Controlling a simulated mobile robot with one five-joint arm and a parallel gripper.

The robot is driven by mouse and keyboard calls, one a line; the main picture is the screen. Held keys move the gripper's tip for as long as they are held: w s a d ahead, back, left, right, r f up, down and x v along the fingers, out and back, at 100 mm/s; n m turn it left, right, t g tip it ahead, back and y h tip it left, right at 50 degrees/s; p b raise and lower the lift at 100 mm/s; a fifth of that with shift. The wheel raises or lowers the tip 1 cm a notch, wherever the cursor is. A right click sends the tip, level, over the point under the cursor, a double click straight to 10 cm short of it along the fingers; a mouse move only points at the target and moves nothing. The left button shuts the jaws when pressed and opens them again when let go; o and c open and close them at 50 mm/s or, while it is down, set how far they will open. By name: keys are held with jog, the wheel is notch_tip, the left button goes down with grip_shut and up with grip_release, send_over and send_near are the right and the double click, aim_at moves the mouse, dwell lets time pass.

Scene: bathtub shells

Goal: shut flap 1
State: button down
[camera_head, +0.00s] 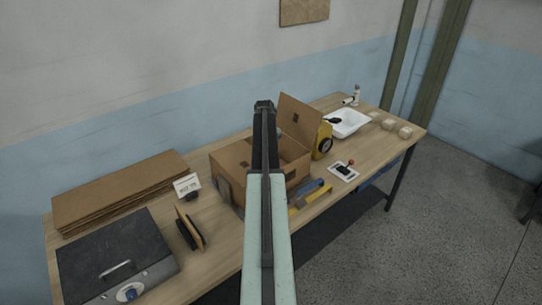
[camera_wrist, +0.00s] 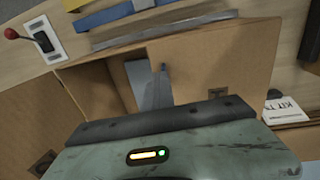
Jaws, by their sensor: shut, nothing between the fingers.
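An open cardboard box (camera_head: 285,170) stands on the workbench. One flap (camera_head: 301,115) stands raised at its back right, with a small dark mark. In the wrist view a broad cardboard panel (camera_wrist: 225,55) is on the right and another panel (camera_wrist: 35,105) on the left, with the box opening between them. I cannot tell which is flap 1. My gripper (camera_head: 264,106) is over the box in the head view, and my arm hides part of the box. In the wrist view its narrow grey fingers (camera_wrist: 161,75) are shut and empty over the opening; contact is unclear.
Blue and yellow tools (camera_head: 309,190) lie in front of the box. A yellow device (camera_head: 323,141) stands right of it, near a red-knobbed switch plate (camera_head: 344,171) and a white tray (camera_head: 346,122). A label stand (camera_head: 187,184), cardboard sheets (camera_head: 120,190) and a dark case (camera_head: 115,262) lie left.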

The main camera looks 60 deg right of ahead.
notch_tip(320, 180, up, 14)
jog(key=p, duration=1.4)
jog(key=shift+d, duration=0.1)
